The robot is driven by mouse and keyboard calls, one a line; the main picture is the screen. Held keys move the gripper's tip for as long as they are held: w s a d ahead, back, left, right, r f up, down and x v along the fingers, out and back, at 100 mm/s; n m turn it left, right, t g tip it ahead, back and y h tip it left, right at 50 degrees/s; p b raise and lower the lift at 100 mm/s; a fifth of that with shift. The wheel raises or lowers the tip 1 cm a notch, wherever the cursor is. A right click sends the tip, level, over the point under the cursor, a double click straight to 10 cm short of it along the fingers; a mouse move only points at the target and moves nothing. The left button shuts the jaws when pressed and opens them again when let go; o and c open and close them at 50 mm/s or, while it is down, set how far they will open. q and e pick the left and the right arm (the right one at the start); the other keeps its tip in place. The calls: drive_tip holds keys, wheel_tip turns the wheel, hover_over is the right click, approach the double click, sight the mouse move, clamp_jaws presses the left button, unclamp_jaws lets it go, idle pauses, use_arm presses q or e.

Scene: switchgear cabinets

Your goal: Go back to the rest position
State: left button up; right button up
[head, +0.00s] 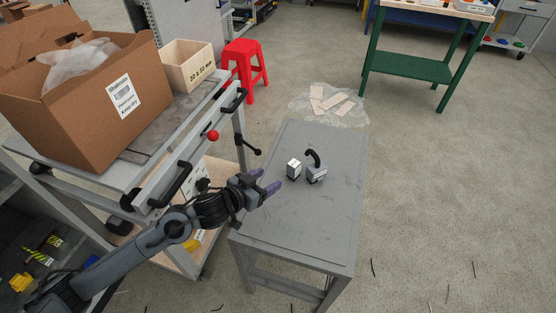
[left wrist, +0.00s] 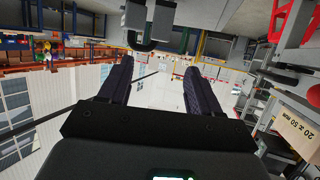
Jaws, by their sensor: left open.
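My left gripper (head: 268,181) is open and empty. It is over the left edge of the small grey table (head: 318,225), left of two grey blocks on it. One is a small grey block (head: 293,169) with a white face. The other is a grey block with a curved black handle (head: 316,173). The gap between the fingers (left wrist: 157,72) is clear in the left wrist view, which looks upside down. Both blocks show at its top edge, apart from the fingers. My right gripper is in neither view.
A grey cart (head: 125,180) with black clamps and a red knob (head: 213,135) stands close to my left arm. It carries a cardboard box (head: 85,105) and a wooden box (head: 187,66). A red stool (head: 245,70) and a green table (head: 412,66) stand behind. Floor at right is mostly free.

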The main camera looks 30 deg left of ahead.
use_arm(q)
drive_tip(key=s+d+r+n+g+p, duration=0.1)
drive_tip(key=s+d+n+g+p, duration=0.1)
drive_tip(key=s+d+p, duration=0.4)
drive_tip(key=s+d+r+n+g+p, duration=0.1)
drive_tip(key=s+d+n+p, duration=0.15)
drive_tip(key=s+p, duration=0.65)
drive_tip(key=s+a+r+m+g+y+p, duration=0.1)
drive_tip(key=s+r+m+g+p, duration=0.1)
drive_tip(key=s+g, duration=0.35)
drive_tip(key=s+a+r+m+g+y+p, duration=0.2)
drive_tip(key=s, duration=0.7)
wheel_tip(320, 180, up, 38)
drive_tip(key=p, duration=3.7)
drive_tip(key=shift+f+p, duration=0.2)
drive_tip(key=shift+p, duration=0.15)
drive_tip(key=shift+d+t, duration=0.1)
drive_tip(key=shift+t, duration=0.15)
